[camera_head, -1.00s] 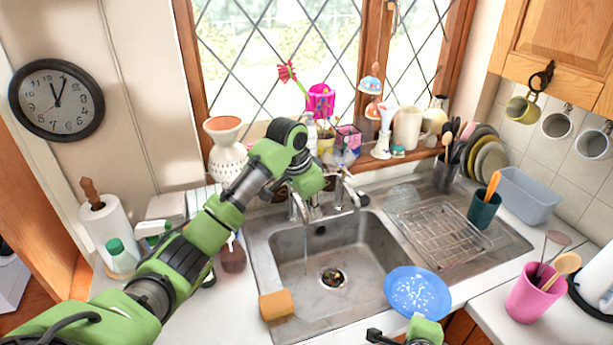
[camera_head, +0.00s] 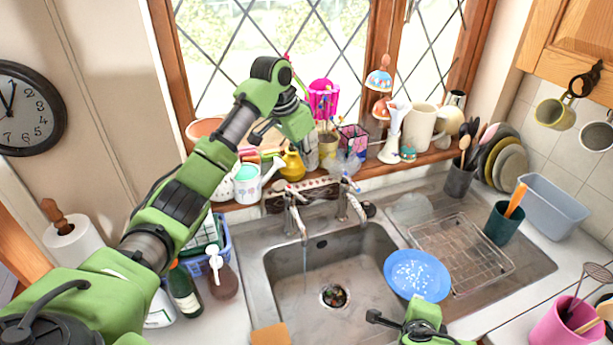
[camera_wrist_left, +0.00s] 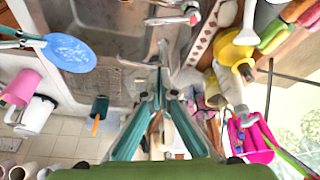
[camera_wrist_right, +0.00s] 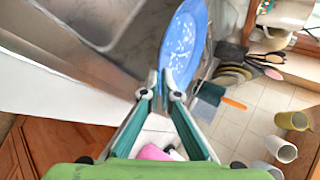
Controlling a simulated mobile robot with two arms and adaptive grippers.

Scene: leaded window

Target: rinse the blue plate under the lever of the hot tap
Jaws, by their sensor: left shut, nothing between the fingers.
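The blue plate (camera_head: 417,275) has white specks and is held tilted over the sink's right front edge, clear of the water. My right gripper (camera_wrist_right: 162,88) is shut on its rim; the plate (camera_wrist_right: 185,45) rises beyond the fingertips in the right wrist view. Two chrome taps stand behind the basin. A thin stream (camera_head: 304,270) falls from the left tap (camera_head: 293,215); the right tap (camera_head: 343,205) shows no clear stream. My left gripper (camera_wrist_left: 161,55) is shut and empty, above and behind the taps near the sill.
The sink basin (camera_head: 360,255) is open, with a wire rack (camera_head: 460,250) to its right. The sill behind is crowded, with a watering can (camera_head: 250,183) and a white jug (camera_head: 424,122). Bottles (camera_head: 185,290) stand left; a sponge (camera_head: 270,335) lies in front.

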